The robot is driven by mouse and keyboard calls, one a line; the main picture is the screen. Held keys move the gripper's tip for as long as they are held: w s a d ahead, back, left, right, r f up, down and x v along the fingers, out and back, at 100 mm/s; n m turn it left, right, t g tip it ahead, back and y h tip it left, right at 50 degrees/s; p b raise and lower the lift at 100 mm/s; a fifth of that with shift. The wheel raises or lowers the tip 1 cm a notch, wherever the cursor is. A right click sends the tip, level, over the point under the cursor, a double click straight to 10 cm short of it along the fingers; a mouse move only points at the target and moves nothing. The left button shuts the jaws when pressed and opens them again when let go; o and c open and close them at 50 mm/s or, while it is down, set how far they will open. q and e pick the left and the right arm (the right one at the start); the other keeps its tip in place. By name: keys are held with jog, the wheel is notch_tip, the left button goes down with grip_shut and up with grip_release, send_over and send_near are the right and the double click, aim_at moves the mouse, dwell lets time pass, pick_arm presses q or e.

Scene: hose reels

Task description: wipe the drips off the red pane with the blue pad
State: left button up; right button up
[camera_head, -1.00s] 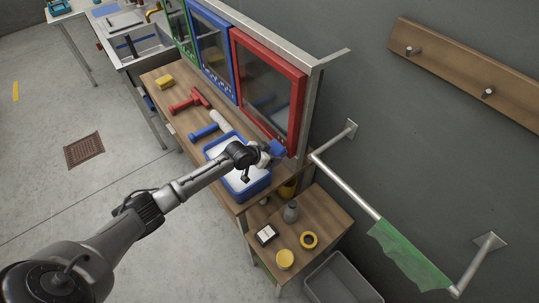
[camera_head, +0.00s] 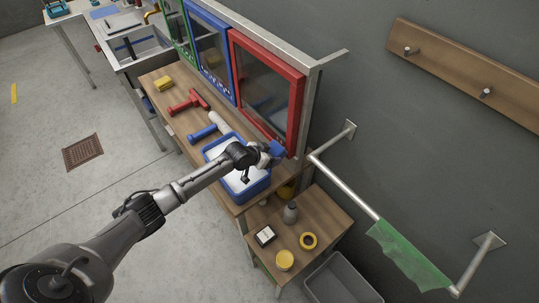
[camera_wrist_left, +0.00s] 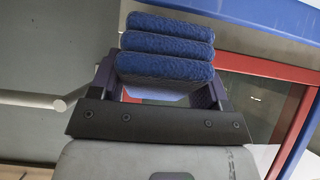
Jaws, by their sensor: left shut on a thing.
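The red pane (camera_head: 267,88), dark glass in a red frame, stands upright at the right end of the row of panes. My left gripper (camera_head: 268,151) is shut on the blue pad (camera_head: 277,150) near the pane's lower edge. In the left wrist view the pad (camera_wrist_left: 165,52) shows as stacked blue layers above a pale block between the fingers. The red frame (camera_wrist_left: 290,128) lies right of it, with small whitish specks on the glass. Whether the pad touches the pane I cannot tell. My right gripper is out of view.
A blue tray (camera_head: 263,187) with a white inside sits beneath my left wrist. Red (camera_head: 188,102) and blue-handled (camera_head: 204,132) tools and a yellow sponge (camera_head: 163,83) lie on the bench. Blue (camera_head: 212,50) and green panes stand to the left. A metal rail (camera_head: 345,186) is at the right.

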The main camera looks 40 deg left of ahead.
pick_arm(q)
jog(key=shift+a+f+b, duration=0.1)
jog(key=shift+a+b, duration=0.2)
jog(key=shift+b, duration=0.05)
jog(key=a+b, duration=0.1)
jog(key=a, duration=0.1)
jog(key=w+a+b, duration=0.1)
jog(key=a, duration=0.1)
jog(key=shift+b, duration=0.4)
jog(key=shift+s+a+r+p, duration=0.2)
jog(key=shift+s+r+p, duration=0.1)
jog(key=shift+s+p, duration=0.45)
jog(key=shift+s+a+f+p, duration=0.1)
jog(key=shift+s+a+p, duration=0.1)
jog(key=shift+s+p, duration=0.55)
jog(key=shift+s+a+p, duration=0.2)
jog(key=shift+s+p, duration=0.15)
jog(key=shift+s, duration=0.65)
jog(key=shift+s+a+f+p, duration=0.1)
jog(key=shift+s+a+p, duration=0.1)
jog(key=shift+s+p, duration=0.55)
